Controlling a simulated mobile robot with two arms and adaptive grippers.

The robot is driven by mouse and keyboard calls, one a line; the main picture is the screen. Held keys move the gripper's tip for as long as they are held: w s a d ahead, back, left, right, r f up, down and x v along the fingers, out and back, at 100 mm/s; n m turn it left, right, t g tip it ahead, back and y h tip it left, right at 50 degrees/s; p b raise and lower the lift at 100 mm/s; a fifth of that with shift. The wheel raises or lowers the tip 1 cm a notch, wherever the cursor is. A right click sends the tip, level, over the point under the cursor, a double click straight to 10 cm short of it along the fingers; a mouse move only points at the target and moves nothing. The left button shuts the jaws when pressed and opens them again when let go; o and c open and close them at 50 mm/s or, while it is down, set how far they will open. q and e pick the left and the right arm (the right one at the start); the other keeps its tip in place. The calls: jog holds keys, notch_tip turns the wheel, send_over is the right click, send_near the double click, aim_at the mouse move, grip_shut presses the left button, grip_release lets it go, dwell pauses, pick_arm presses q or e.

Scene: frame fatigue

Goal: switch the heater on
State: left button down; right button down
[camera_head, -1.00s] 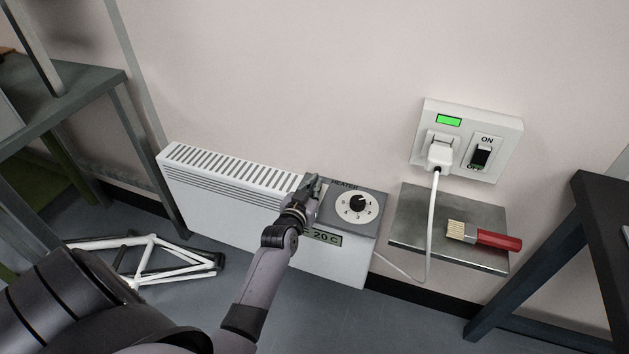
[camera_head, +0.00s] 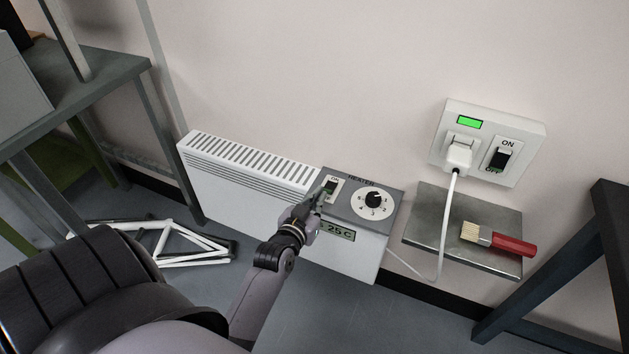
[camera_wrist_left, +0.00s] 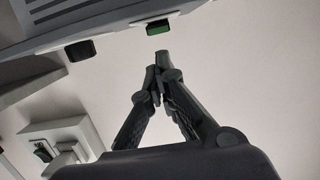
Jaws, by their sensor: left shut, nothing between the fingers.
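The white heater (camera_head: 235,192) stands against the wall, with a grey control panel (camera_head: 352,206) at its top right. The panel carries a black rocker switch (camera_head: 330,186) with an ON label above it, a round dial (camera_head: 374,201) and a display (camera_head: 341,233) reading 25 C. My left gripper (camera_head: 319,200) is shut and empty, its tips just below the switch; touching or apart, I cannot tell. It covers the switch's lower part, where some green shows. In the left wrist view the closed fingertips (camera_wrist_left: 160,60) are near a small green-and-black part (camera_wrist_left: 159,27). My right gripper is not in view.
A wall socket (camera_head: 520,126) with a lit green lamp, plug and its own ON/OFF switch is at the right. Below it, a metal shelf (camera_head: 430,240) holds a red-handled brush (camera_head: 497,240). Table frames flank the heater. A white bicycle frame (camera_head: 180,237) lies on the floor at left.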

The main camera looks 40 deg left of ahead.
pick_arm(q)
jog(key=v, duration=0.2)
jog(key=shift+s+r, duration=0.1)
jog(key=shift+s, duration=0.3)
